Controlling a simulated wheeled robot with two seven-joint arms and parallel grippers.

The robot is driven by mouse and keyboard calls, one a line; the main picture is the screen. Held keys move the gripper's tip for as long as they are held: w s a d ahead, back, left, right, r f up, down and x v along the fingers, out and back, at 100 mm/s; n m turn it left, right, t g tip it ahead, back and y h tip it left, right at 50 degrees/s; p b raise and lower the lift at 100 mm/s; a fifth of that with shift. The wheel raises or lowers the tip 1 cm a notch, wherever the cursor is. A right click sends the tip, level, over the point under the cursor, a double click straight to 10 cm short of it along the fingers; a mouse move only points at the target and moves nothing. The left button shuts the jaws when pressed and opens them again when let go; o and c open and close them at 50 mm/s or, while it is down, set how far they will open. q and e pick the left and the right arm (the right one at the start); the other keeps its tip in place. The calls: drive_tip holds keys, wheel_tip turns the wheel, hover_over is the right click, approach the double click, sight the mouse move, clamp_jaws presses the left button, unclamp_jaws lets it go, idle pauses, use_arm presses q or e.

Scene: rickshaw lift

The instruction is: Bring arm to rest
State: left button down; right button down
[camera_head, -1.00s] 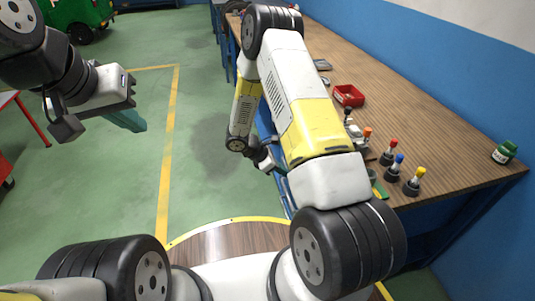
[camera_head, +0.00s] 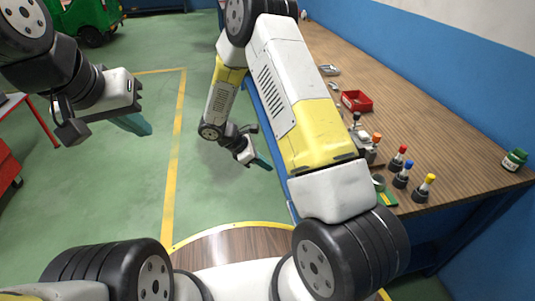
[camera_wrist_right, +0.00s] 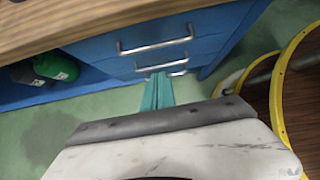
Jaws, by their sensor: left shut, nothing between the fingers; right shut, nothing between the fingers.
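My left gripper (camera_head: 134,124) is at the left of the head view, over the green floor. Its teal fingers are together and hold nothing. My right arm reaches forward along the workbench's left edge and folds back down. My right gripper (camera_head: 262,160) hangs beside the bench, over open floor. In the right wrist view its teal fingers (camera_wrist_right: 157,92) are together with nothing between them. They point toward the blue drawer front with metal handles and appear apart from it.
The wooden workbench (camera_head: 440,150) runs along the right. A red cart (camera_head: 8,165) stands at the far left. The floor between is clear.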

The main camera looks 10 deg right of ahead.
drive_tip(key=s+d+r+m+y, duration=0.1)
drive_tip(key=s+r+m+y, duration=0.2)
drive_tip(key=r, duration=0.7)
drive_tip(key=s+d+r+m+y, duration=0.1)
drive_tip(key=s+d+r+m, duration=0.15)
drive_tip(key=r+m, duration=0.45)
drive_tip(key=s+a+r+m+t+y, duration=0.2)
drive_tip(key=s+r+m+t+y, duration=0.4)
drive_tip(key=s+r, duration=1)
drive_tip(key=shift+r+m, duration=0.5)
drive_tip(key=shift+m, duration=0.4)
drive_tip(key=shift+d, duration=0.2)
